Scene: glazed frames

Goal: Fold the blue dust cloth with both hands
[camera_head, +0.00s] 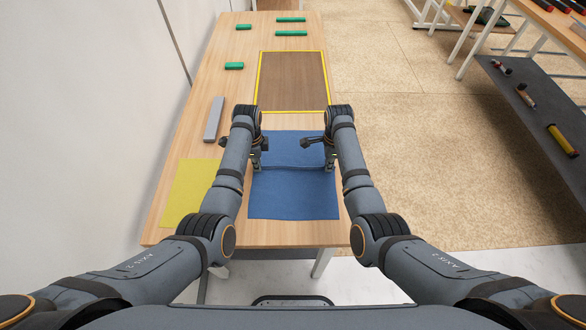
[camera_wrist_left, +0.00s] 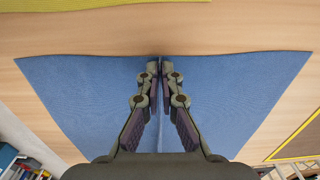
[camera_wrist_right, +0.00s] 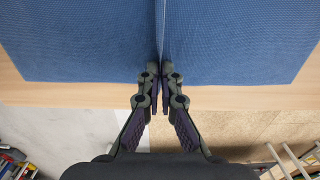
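The blue dust cloth (camera_head: 293,200) lies spread on the wooden table, close to my body. A narrow raised ridge crosses its middle from side to side, between my two grippers. My left gripper (camera_head: 257,166) is at the cloth's left edge; in the left wrist view its fingers (camera_wrist_left: 160,70) are closed together with the ridge pinched between them. My right gripper (camera_head: 331,166) is at the right edge; in the right wrist view its fingers (camera_wrist_right: 160,74) are closed on the other end of the ridge. The cloth's outer parts lie flat.
A yellow cloth (camera_head: 188,197) lies left of the blue one. A grey bar (camera_head: 213,119) lies farther back. A brown area with a yellow border (camera_head: 293,82) is beyond my grippers and looks empty. Several green blocks (camera_head: 234,65) lie toward the far end. A wall stands on the left.

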